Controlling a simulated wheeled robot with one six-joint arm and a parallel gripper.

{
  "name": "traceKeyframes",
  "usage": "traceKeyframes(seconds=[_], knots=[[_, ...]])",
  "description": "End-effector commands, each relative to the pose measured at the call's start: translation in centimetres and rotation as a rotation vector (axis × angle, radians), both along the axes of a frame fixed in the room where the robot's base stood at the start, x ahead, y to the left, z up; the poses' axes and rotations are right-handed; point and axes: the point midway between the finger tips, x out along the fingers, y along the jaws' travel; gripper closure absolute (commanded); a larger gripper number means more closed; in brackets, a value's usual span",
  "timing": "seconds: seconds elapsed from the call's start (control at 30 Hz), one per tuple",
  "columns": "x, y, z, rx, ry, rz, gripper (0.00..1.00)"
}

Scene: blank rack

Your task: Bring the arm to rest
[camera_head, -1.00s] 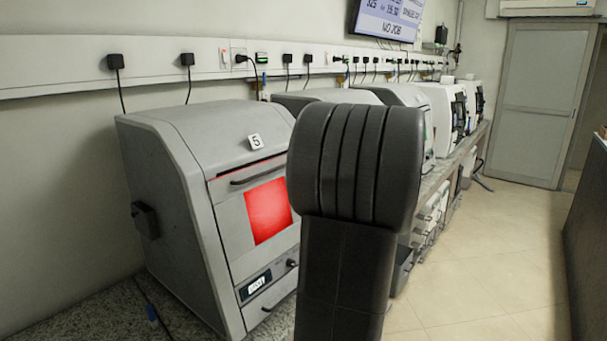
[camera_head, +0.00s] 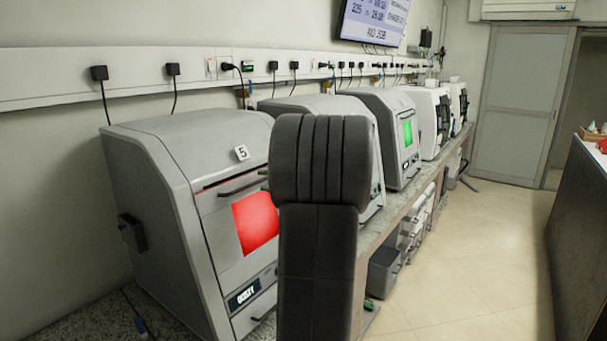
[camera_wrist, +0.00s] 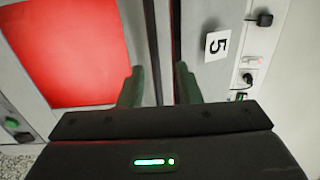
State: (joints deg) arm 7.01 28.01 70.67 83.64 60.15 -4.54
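My arm (camera_head: 318,220) stands upright in the middle of the head view and hides my gripper there. In the wrist view my gripper (camera_wrist: 158,84) shows two dark green fingers with a gap between them, and nothing is held. Beyond the fingertips is the front of the grey machine marked 5, with its red panel (camera_wrist: 65,50) at left and number tag (camera_wrist: 216,46) at right. The fingers appear apart from the machine, though the exact distance is hard to tell.
The grey machine 5 (camera_head: 180,165) stands on the bench at left, its handle (camera_head: 242,184) above its red panel. More machines line the wall, one with a green screen (camera_head: 407,132). Tiled floor (camera_head: 470,260) is open at right, up to a dark counter (camera_head: 580,235).

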Motion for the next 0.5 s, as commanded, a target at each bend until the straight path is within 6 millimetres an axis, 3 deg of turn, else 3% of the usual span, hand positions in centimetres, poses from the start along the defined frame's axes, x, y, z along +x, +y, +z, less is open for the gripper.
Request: traceKeyframes(seconds=[0.2,0.5], knots=[[1.4,2.0,-0.4,-0.001,0.002,0.002,0.69],[1.5,2.0,-0.6,-0.002,0.001,0.000,0.69]])
